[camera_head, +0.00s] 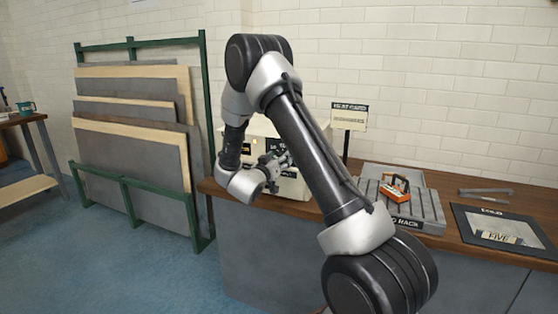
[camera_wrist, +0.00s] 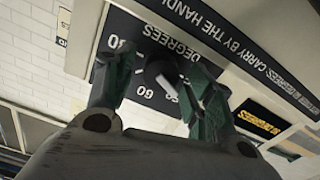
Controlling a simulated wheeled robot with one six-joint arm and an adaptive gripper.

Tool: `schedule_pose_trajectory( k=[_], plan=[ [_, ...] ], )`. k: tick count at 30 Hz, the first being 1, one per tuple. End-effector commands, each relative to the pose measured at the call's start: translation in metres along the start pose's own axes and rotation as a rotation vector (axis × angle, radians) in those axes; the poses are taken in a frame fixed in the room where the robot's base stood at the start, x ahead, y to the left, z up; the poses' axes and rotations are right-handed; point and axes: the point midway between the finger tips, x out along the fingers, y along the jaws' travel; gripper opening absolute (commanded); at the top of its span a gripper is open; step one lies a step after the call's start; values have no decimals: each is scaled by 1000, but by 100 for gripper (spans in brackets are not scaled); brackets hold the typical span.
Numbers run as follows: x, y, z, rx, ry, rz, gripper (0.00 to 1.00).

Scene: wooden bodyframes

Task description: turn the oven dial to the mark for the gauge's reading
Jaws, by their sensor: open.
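The oven (camera_head: 262,128) is a cream box on the workbench, largely hidden behind my arm. Its dial (camera_wrist: 160,69) is a dark knob with a white pointer on a black plate (camera_wrist: 147,93) marked DEGREES, with numbers such as 60 and 80. The plate appears tilted in the wrist view. My gripper (camera_wrist: 163,75) is open, with one finger on each side of the dial; it also shows in front of the oven in the head view (camera_head: 284,161). I cannot tell whether the fingers touch the dial. I cannot make out a gauge reading.
A grey slotted rack (camera_head: 425,207) with an orange tool (camera_head: 395,186) lies to the right. A dark mat (camera_head: 480,237) lies farther right. A green frame (camera_head: 204,120) holding boards stands left of the bench.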

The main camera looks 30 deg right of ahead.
Motion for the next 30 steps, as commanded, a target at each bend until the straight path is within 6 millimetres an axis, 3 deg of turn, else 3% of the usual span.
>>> schedule_pose_trajectory(
  k=[8, 16, 30],
  plan=[
    [2, 0, 0, 0, -1, -1, 54],
    [2, 0, 0, 0, 0, -1, 8],
    [2, 0, 0, 115, 0, -1, 8]
  ],
)
